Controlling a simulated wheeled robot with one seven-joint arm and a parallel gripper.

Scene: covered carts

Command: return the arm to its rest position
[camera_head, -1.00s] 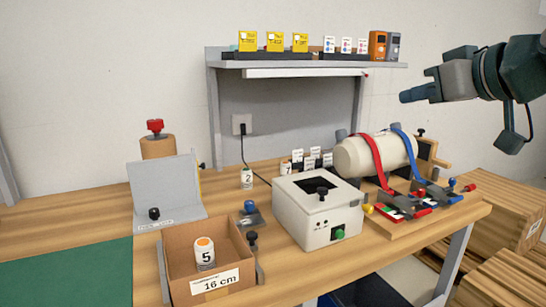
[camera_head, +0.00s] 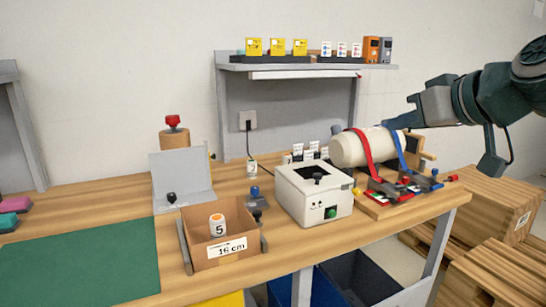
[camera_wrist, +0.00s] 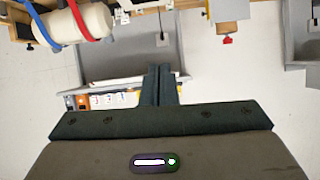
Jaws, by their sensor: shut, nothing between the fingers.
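My gripper (camera_head: 393,124) is at the right in the head view, raised above the workbench. In this view its tip overlaps the right end of the cream cylinder with the red and blue straps (camera_head: 362,148); I cannot tell the exact gap in depth. In the wrist view my gripper (camera_wrist: 158,70) shows its two dark fingers together with nothing between them. The wrist view appears upside down, with the strapped cylinder (camera_wrist: 75,24) at the upper left.
The workbench (camera_head: 110,190) carries a cardboard box (camera_head: 204,262) holding a bottle marked 5 (camera_head: 217,225), a white box with a green button (camera_head: 312,197), and a green mat (camera_head: 80,268). A shelf (camera_head: 300,67) stands behind. Wooden crates (camera_head: 500,205) are at the right.

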